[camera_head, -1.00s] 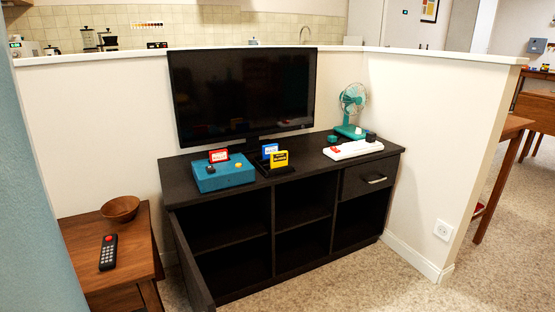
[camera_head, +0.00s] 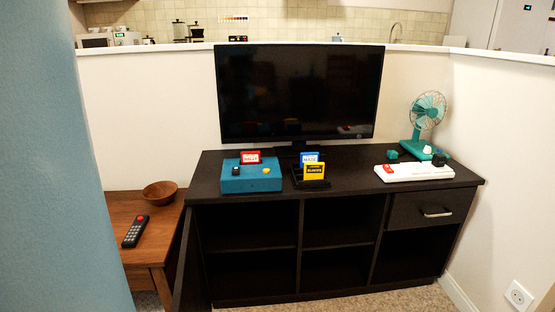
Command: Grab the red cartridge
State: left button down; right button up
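The red cartridge (camera_head: 250,157) has a white label and stands upright at the back of the teal console box (camera_head: 251,179), its lower part hidden by the box. The box sits on the left part of the black TV cabinet top. A blue cartridge (camera_head: 309,158) and a yellow cartridge (camera_head: 314,171) stand in a dark holder (camera_head: 312,184) just to the right of the box. Neither of my grippers is in view.
A large TV (camera_head: 298,95) stands behind. A white console (camera_head: 414,172) and a teal fan (camera_head: 425,125) are at the right of the black cabinet (camera_head: 340,200). A wooden side table (camera_head: 131,208) holds a bowl (camera_head: 160,191) and a remote (camera_head: 135,231). A blue wall edge (camera_head: 75,160) is at near left.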

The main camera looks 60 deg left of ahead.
aim_at(247, 157)
jog(key=i+u, duration=0.15)
jog(key=u, duration=0.3)
jog(key=i+u, duration=0.15)
jog(key=u, duration=0.3)
jog(key=i+u, duration=0.15)
jog(key=u, duration=0.3)
jog(key=i+l+u, duration=0.1)
jog(key=u, duration=0.35)
